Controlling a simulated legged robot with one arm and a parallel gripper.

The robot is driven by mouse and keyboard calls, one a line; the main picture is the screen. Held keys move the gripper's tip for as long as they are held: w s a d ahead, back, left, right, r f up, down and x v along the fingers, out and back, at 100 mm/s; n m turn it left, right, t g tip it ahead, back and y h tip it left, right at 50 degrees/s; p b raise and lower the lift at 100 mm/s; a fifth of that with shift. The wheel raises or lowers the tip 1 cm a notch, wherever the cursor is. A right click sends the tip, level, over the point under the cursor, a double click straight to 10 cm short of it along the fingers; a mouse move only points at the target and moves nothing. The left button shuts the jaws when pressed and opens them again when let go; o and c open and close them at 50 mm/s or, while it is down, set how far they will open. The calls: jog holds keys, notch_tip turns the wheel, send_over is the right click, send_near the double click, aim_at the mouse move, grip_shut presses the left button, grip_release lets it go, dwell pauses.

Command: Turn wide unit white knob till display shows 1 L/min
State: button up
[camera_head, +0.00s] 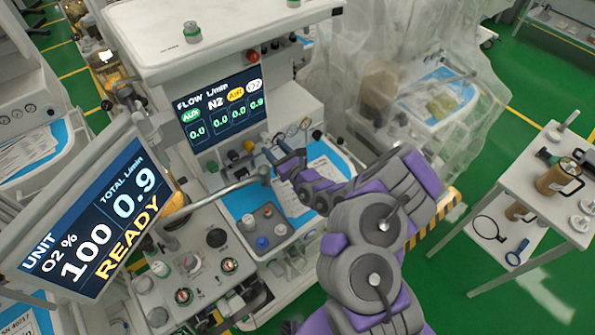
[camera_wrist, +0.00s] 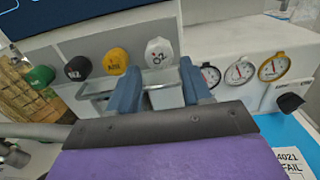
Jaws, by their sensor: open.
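The white O2 knob (camera_wrist: 160,52) is at the right end of a row of knobs in the wrist view. My gripper (camera_wrist: 159,68) is open, its two blue fingers on either side of the knob in that picture. I cannot tell whether they touch it. My gripper (camera_head: 274,149) is at the knob row in the head view, where the white knob is hard to make out. The flow display (camera_head: 222,108) reads 0.9 under O2 and 0.0 in the other columns. The tilted display (camera_head: 97,220) reads O2 100 %, TOTAL 0.9 L/min, READY.
Yellow (camera_wrist: 115,61), black (camera_wrist: 78,68) and green (camera_wrist: 40,76) knobs are left of the white one. A metal guard rail (camera_wrist: 95,97) runs below the knobs. Gauges (camera_wrist: 240,70) are to the right. A side table (camera_head: 545,190) stands at the far right.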

jog(key=p+v, duration=0.2)
jog(key=v, duration=1)
jog(key=shift+s+d, duration=0.15)
jog(key=shift+d, duration=0.05)
jog(key=b, duration=0.1)
jog(key=m+b, duration=0.1)
jog(key=b, duration=0.1)
jog(key=shift+a+r, duration=0.25)
jog(key=shift+r, duration=0.1)
jog(key=shift+d+f+m+b, duration=0.15)
jog(key=shift+f+m+b, duration=0.05)
jog(key=shift+m+b, duration=0.25)
